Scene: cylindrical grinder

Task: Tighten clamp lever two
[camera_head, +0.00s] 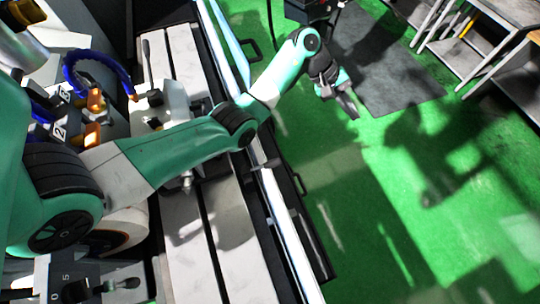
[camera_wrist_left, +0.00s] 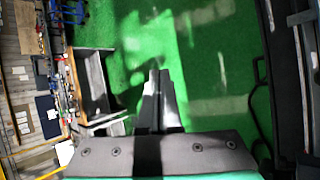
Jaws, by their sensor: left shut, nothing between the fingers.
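My left gripper (camera_head: 352,112) hangs over the green floor, to the right of the grinder, with its fingers shut and empty. In the left wrist view its two fingers (camera_wrist_left: 160,80) lie together and touch nothing. On the grinder, a dark upright lever (camera_head: 146,55) stands beside the white table ways, with a small black knob (camera_head: 154,97) below it. A plate marked 2 (camera_head: 60,130) sits at the left beside an orange fitting (camera_head: 92,135). I cannot tell which part is clamp lever two; my left arm hides part of the machine. My right gripper is not in view.
The grinder's long white table (camera_head: 185,225) runs under my left arm, with a dark rail and handles along its right side. A grey mat (camera_head: 395,90) lies on the floor. A workbench (camera_head: 510,65) stands at upper right. The green floor (camera_head: 400,230) is mostly clear.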

